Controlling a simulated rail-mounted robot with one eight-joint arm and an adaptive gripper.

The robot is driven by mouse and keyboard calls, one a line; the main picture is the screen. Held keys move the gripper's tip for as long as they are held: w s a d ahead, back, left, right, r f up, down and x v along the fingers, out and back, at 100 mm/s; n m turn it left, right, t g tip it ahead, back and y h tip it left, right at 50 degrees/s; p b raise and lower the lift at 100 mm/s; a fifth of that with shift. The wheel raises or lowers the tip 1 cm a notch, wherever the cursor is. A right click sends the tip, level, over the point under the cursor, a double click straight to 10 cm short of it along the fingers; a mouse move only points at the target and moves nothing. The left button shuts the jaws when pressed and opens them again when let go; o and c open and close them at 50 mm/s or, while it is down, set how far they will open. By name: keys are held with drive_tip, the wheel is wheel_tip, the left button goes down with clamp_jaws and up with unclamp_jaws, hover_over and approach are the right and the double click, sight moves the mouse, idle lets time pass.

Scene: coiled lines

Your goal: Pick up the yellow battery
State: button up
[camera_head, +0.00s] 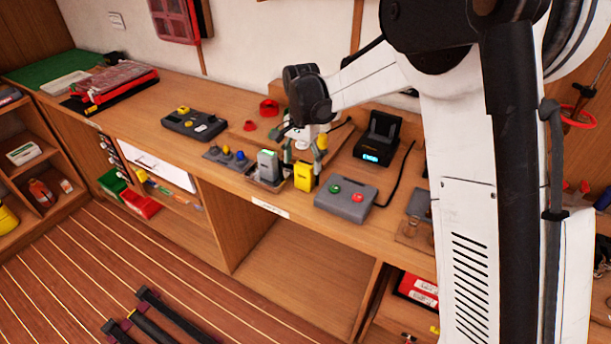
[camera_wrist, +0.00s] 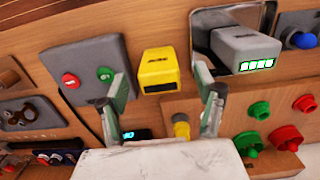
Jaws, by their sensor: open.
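The yellow battery (camera_head: 304,177) stands upright near the front edge of the wooden counter, between a grey battery and a grey button box. My gripper (camera_head: 304,152) is above and just behind it in the head view. In the wrist view the yellow battery (camera_wrist: 158,70) lies beyond and between the two fingertips of my open gripper (camera_wrist: 160,85). The gap between the fingers holds nothing. The grey battery (camera_head: 268,165) sits in a metal tray to the left; it also shows in the wrist view (camera_wrist: 244,44) with green lit bars, close to one finger.
The grey button box (camera_head: 345,199) with green and red buttons is close to the right of the yellow battery. A black charger (camera_head: 378,139) with a lit display stands behind. A panel of knobs (camera_head: 229,157) is at left. Red knobs (camera_head: 268,108) lie behind my gripper.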

sight(303, 175)
drive_tip(key=shift+d+f+p, duration=0.15)
drive_tip(key=shift+f+p, duration=0.15)
drive_tip(key=shift+f, duration=2.55)
drive_tip(key=c, duration=1.5)
drive_tip(key=shift+r, duration=0.15)
wheel_tip(303, 175, up, 4)
drive_tip(key=shift+r, duration=0.1)
drive_tip(key=s+a+r+b, duration=0.1)
drive_tip(key=s+a+r, duration=0.5)
drive_tip(key=s+a, duration=0.1)
drive_tip(key=shift+s+a+r, duration=0.25)
drive_tip(key=shift+s, duration=0.65)
